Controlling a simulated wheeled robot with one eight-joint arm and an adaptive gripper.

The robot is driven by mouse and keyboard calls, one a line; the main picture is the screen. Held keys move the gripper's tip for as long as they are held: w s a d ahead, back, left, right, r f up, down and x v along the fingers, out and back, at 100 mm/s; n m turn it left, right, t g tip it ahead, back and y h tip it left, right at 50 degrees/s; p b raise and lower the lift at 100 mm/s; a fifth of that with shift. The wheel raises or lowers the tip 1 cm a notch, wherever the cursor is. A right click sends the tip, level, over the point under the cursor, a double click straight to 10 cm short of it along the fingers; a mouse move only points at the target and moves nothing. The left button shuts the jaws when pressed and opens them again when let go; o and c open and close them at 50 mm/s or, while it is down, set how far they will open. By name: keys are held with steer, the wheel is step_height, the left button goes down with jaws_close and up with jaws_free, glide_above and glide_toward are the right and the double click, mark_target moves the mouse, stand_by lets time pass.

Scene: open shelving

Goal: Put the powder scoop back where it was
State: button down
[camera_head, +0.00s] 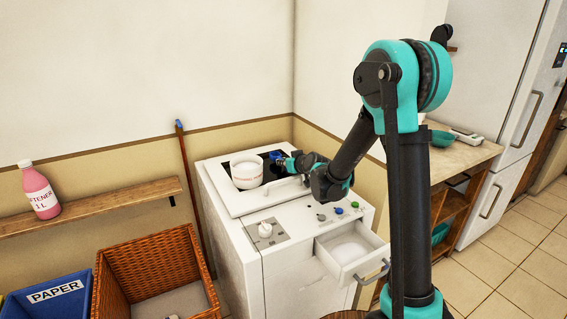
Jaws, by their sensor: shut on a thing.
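My gripper (284,161) is over the top of a white washing machine (235,205), just right of a white round tub (246,172). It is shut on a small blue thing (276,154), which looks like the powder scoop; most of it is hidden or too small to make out. I cannot tell whether the scoop touches the tub. A detergent drawer (352,250) stands pulled out at the machine's front, with white inside it.
A pink softener bottle (41,191) stands on a wall shelf (100,217) at left. Below are a wicker basket (150,262) and a blue paper bin (52,297). A wooden shelf unit (462,165) and a fridge (510,90) stand at right. The tiled floor at right is clear.

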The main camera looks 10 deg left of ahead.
steer(key=shift+f, duration=0.35)
steer(key=shift+s+f, duration=0.15)
steer(key=shift+s, duration=0.05)
steer(key=c, duration=1.5)
jaws_free()
steer(key=shift+c, duration=0.2)
steer(key=shift+w+r, duration=0.1)
steer(key=shift+r, duration=0.15)
steer(key=shift+s+d+r, duration=0.2)
steer(key=shift+r, duration=0.05)
steer(key=v, duration=1.1)
steer(key=shift+s+d+r, duration=0.1)
steer(key=shift+r, duration=0.05)
